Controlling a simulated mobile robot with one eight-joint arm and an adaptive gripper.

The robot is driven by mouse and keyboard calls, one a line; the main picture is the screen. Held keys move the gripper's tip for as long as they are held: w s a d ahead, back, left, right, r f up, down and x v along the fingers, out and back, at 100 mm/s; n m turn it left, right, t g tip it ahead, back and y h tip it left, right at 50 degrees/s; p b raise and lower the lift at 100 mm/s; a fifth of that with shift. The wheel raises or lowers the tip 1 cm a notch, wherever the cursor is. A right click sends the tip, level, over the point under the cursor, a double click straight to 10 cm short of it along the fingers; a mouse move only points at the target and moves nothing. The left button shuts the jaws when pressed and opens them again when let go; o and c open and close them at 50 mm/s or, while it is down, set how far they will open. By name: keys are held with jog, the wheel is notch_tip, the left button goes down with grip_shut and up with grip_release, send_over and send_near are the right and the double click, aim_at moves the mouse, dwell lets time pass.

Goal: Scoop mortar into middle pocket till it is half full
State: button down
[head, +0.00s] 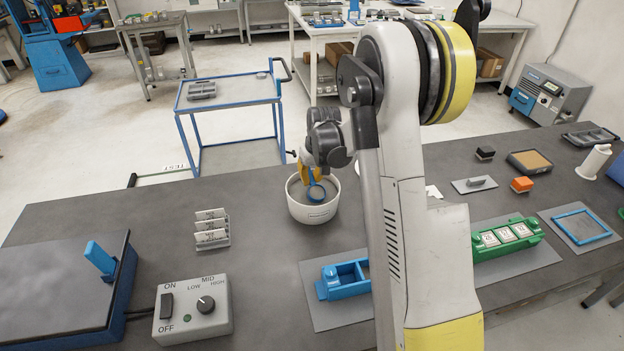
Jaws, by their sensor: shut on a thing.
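My gripper (308,175), with yellow-orange fingers, is shut on a blue scoop (316,193). The scoop's round cup is at the mouth of a white bowl (315,213). Grey mortar (299,192) shows inside the bowl. I cannot tell how much mortar the scoop holds or whether it touches the mortar. A blue mould (343,290) with open pockets lies on a grey mat, nearer than the bowl and to its right. My arm hides the mould's right part, so I cannot tell how full its middle pocket is.
A green mould (508,238) with white numbered cards lies right of my arm. A control box (193,311) with a knob, a card rack (211,230) and a blue-edged plate (62,292) stand on the left. The table between bowl and blue mould is clear.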

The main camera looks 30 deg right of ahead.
jog(key=shift+w+r+g+p, duration=0.2)
jog(key=shift+r+g+p, duration=0.3)
jog(key=shift+r, duration=0.25)
jog(key=shift+w+r+g+p, duration=0.15)
jog(key=shift+r+g+p, duration=0.35)
jog(key=shift+r, duration=0.3)
jog(key=shift+w+r+g+p, duration=0.2)
jog(key=shift+r+g+p, duration=0.2)
jog(key=shift+r+p, duration=0.25)
jog(key=shift+r, duration=0.1)
